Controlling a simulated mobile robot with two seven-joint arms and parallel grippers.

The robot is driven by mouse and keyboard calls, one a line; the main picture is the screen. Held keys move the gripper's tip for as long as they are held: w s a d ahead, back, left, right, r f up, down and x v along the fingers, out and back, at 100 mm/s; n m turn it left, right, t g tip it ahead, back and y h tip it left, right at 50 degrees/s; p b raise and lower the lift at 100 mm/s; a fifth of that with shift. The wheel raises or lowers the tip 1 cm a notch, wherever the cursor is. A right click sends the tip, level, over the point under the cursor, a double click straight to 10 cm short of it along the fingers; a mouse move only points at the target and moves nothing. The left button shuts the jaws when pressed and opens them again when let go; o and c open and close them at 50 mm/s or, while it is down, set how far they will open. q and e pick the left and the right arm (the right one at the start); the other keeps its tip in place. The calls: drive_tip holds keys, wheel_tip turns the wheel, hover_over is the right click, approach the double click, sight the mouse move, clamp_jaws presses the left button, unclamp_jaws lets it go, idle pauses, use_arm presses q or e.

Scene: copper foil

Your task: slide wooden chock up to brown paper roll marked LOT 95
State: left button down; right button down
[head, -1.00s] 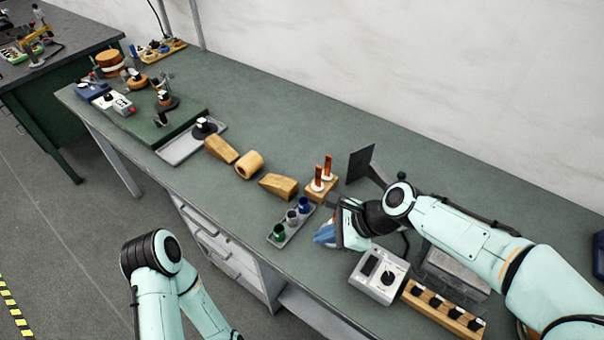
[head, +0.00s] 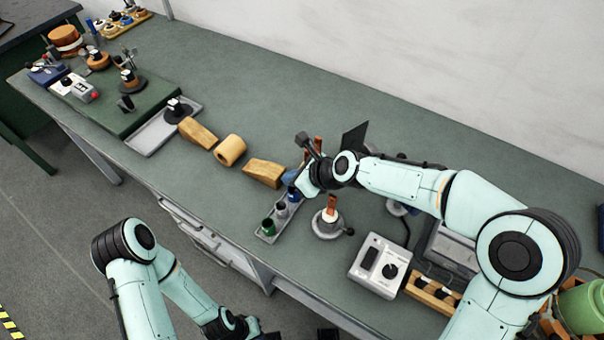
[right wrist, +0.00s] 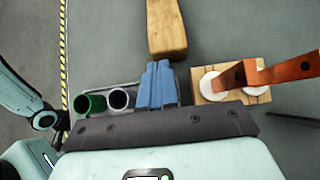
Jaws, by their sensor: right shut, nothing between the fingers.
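The brown paper roll (head: 230,150) lies on the green bench between two wooden chocks. No LOT 95 marking can be read. One wooden chock (head: 198,132) is on its upper left, the other wooden chock (head: 263,173) on its lower right, with a small gap to the roll. My right gripper (head: 291,176) has blue fingers, shut and empty, just right of the lower-right chock. In the right wrist view the shut fingers (right wrist: 158,68) point toward that chock (right wrist: 166,30), apart from it.
A tray of coloured cups (head: 268,232) stands in front of my right gripper. A wooden block with copper pieces (right wrist: 232,86) is close on its right. A grey control box (head: 378,266) stands farther right. The bench behind the roll is clear.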

sight(270, 174)
drive_tip(key=shift+x, duration=1.1)
